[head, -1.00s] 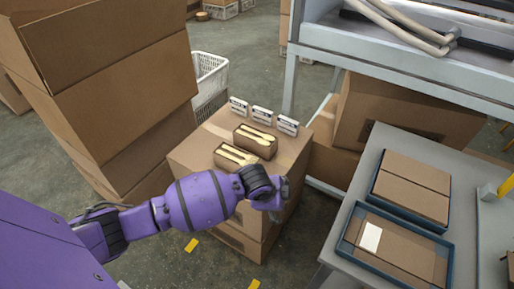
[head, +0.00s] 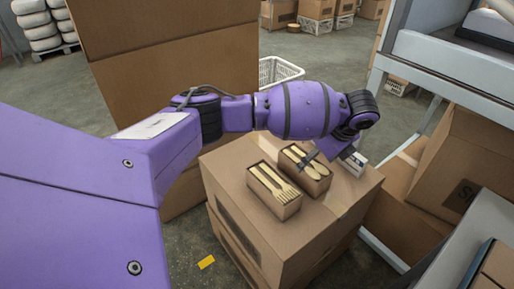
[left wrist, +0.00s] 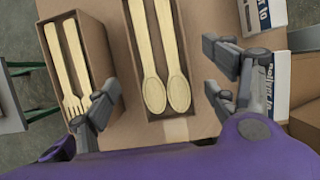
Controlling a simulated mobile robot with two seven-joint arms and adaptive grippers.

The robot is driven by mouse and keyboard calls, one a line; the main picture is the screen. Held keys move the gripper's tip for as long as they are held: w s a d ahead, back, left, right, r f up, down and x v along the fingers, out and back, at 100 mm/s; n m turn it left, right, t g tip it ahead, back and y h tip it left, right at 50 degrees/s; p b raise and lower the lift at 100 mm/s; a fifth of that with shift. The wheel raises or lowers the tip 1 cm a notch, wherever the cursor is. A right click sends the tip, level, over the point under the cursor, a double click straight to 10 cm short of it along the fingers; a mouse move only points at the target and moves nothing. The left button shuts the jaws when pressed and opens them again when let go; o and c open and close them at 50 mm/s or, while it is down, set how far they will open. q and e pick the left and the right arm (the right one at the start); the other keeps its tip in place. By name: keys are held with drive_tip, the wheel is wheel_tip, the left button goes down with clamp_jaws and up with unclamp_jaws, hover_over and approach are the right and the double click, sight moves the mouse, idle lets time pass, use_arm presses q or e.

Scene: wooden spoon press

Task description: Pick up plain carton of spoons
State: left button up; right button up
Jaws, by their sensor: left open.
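The plain brown carton of spoons (head: 318,186) stands open-topped on a large cardboard box (head: 300,232), with pale wooden spoons lying in it. In the left wrist view the carton (left wrist: 185,35) is near the top middle, the spoon bowls towards me. My left gripper (head: 329,156) is open over the spoon carton; in the left wrist view its fingers (left wrist: 160,88) lie on either side of the carton's near end. I cannot tell how far above it they are. The right gripper is not in view.
A similar carton of forks (head: 287,210) stands just left, close to the left finger in the wrist view. Tall stacked boxes (head: 160,50) rise behind my arm; a grey table edge is at right.

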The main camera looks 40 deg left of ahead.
use_arm(q)
drive_tip(key=shift+w+a+f, duration=0.2)
drive_tip(key=shift+f, duration=0.1)
drive_tip(key=shift+s+a+f+b, duration=0.15)
drive_tip(key=shift+a+f+b, duration=0.1)
drive_tip(key=shift+f, duration=0.25)
drive_tip(key=shift+s+a+f+b, duration=0.1)
drive_tip(key=shift+a+f+b, duration=0.1)
drive_tip(key=shift+f, duration=0.25)
drive_tip(key=x, duration=0.2)
drive_tip(key=b+x, duration=0.1)
drive_tip(key=x, duration=0.1)
drive_tip(key=shift+w+f, duration=0.25)
drive_tip(key=shift+f, duration=0.1)
drive_tip(key=shift+a+f, duration=0.15)
drive_tip(key=c, duration=1.1)
drive_tip(key=shift+c, duration=1.4)
drive_tip(key=shift+w, duration=0.1)
drive_tip(key=shift+c, duration=0.4)
drive_tip(key=shift+r, duration=0.3)
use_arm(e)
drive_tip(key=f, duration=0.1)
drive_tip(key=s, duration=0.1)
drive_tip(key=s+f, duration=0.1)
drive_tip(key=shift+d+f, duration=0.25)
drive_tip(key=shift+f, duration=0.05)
